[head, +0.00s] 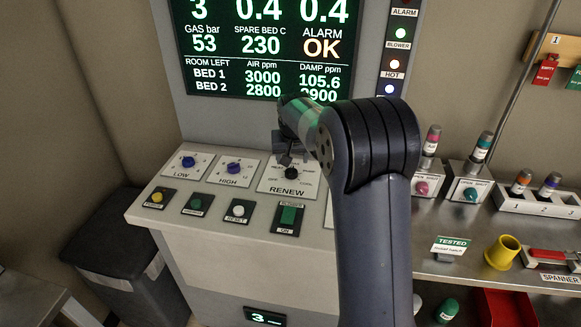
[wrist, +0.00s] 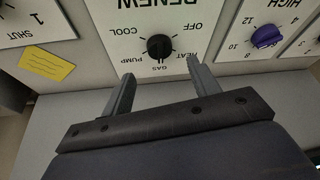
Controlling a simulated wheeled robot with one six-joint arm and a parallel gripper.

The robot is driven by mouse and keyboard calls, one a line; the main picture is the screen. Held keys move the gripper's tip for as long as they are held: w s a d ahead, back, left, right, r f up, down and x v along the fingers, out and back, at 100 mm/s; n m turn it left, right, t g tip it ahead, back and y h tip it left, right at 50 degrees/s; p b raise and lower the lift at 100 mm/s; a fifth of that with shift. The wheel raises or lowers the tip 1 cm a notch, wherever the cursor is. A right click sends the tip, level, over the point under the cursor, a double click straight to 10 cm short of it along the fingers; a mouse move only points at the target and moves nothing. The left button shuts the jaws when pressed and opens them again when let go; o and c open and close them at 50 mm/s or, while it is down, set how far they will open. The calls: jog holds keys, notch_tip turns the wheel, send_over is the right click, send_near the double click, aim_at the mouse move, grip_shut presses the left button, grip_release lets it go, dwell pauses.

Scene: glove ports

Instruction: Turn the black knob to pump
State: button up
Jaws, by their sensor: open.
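The black knob (wrist: 159,46) is on the white RENEW plate, upside down in the wrist view, with OFF, HEAT, GAS, PUMP and COOL printed around it. Which label its pointer faces is too small to tell. In the head view the knob (head: 291,173) shows just below my gripper (head: 286,157), whose wrist and arm hide part of the plate. In the wrist view my gripper (wrist: 160,68) is open and empty, one finger on each side of the knob's line, the tips short of it. I see no contact with the knob.
Blue knobs LOW (head: 188,162) and HIGH (head: 234,168) sit left of the RENEW plate. Below are a yellow button (head: 157,197), a green button (head: 196,203), a white button (head: 237,211) and a green switch (head: 288,215). A display (head: 265,50) stands behind.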

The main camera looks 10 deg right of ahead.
aim_at(292, 170)
jog(key=p+x, duration=0.1)
jog(key=x, duration=0.6)
jog(key=shift+f, duration=0.15)
jog(key=shift+c, duration=0.2)
jog(key=c, duration=0.9)
